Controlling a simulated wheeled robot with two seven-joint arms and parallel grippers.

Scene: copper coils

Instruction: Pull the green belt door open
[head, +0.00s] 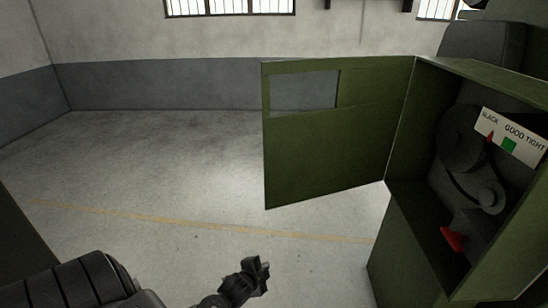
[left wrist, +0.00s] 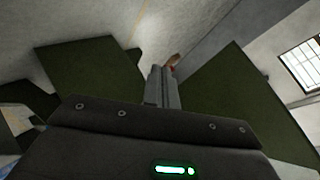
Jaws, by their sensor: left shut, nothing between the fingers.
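The green belt door (head: 325,155) stands swung wide open, out to the left of the green cabinet (head: 400,245). It has a rectangular window opening near its top, and its right edge meets the cabinet front. My left gripper (head: 258,272) is low in the head view, below and in front of the door, apart from it in that picture. It is shut and empty; its fingers also show in the left wrist view (left wrist: 165,85), between two green panels. A small reddish-brown thing shows by the fingertips there; I cannot tell what it is. My right gripper is out of view.
Inside the open cabinet are dark pulleys with a belt (head: 465,160), a gauge plate (head: 510,137) reading SLACK, GOOD, TIGHT, and a red part (head: 452,239). The floor (head: 190,170) left of the door is clear, crossed by a yellow line.

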